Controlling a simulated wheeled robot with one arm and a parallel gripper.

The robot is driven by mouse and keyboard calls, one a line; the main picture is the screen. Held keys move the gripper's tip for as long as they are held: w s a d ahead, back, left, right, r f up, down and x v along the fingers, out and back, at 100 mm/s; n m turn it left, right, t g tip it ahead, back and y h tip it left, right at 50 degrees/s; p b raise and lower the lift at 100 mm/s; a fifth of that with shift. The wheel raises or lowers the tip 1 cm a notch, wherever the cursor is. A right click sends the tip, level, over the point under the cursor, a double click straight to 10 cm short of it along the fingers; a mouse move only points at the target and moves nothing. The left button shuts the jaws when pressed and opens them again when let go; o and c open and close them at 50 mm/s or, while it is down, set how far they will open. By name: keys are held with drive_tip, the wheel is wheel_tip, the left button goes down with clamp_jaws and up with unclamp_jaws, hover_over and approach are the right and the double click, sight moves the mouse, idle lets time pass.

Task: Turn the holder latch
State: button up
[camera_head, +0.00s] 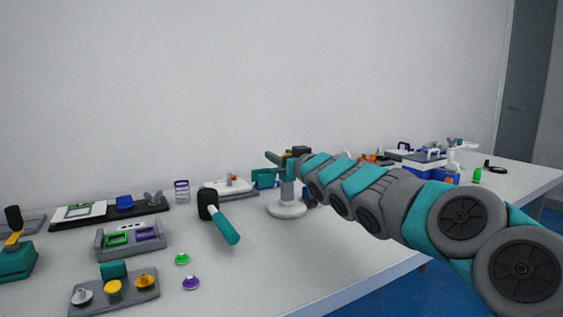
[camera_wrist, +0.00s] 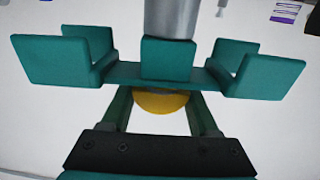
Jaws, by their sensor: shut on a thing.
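A holder stand with a white round base (camera_head: 287,210) and an upright post is on the table in the head view. In the wrist view, its teal holder (camera_wrist: 62,60) has a U-shaped cradle on each side, joined by a crossbar, with a grey post (camera_wrist: 172,18) behind. The yellow round part (camera_wrist: 160,103) below the crossbar seems to be the latch. My gripper (camera_wrist: 161,97) has its two dark green fingers on either side of this part, close under the crossbar, and is shut on it. The exact contact is hidden. In the head view my arm covers part of the stand.
A black-headed tool with a teal handle (camera_head: 222,222) lies left of the stand. A grey tray with knobs (camera_head: 113,303) and a holder with green and purple frames (camera_head: 130,247) are further left. A blue and white box (camera_head: 425,160) stands at the far right. The front table middle is clear.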

drive_tip(key=shift+f+h+b, duration=0.1)
drive_tip(key=shift+h+b, duration=0.2)
drive_tip(key=shift+b, duration=0.15)
drive_tip(key=o, duration=1.4)
drive_tip(key=shift+d, duration=0.1)
drive_tip(key=b+v, duration=0.1)
drive_tip(key=v, duration=0.6)
drive_tip(key=shift+s+b, duration=0.3)
drive_tip(key=shift+s, duration=0.05)
drive_tip(key=shift+d, duration=0.1)
